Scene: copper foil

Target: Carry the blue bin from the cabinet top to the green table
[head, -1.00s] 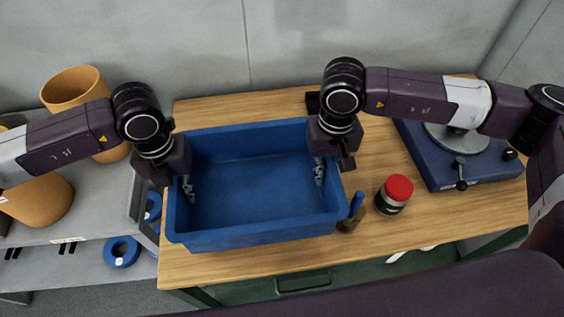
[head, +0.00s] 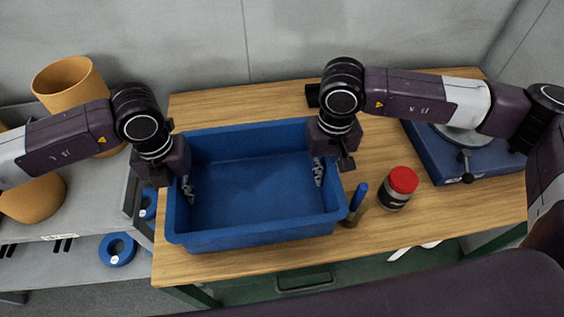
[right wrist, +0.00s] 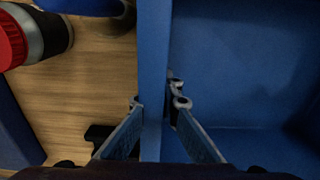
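The blue bin (head: 255,240), empty inside, is level over the wooden top of the green-framed table (head: 190,268). I cannot tell whether its base touches the top. My left gripper (head: 186,190) is at the bin's left wall; its inner finger shows inside the bin, and the outer one is hidden. My right gripper (head: 318,172) is at the right wall. In the right wrist view my right gripper (right wrist: 158,108) has one finger on each side of the bin wall (right wrist: 153,60), closed on it.
A red-lidded jar (head: 402,187) and a blue-handled tool (head: 356,203) stand just right of the bin. A dark blue device (head: 440,165) sits at the table's right. Orange pots (head: 68,88) and a blue roll (head: 117,250) are on grey shelving at left. A wall is behind.

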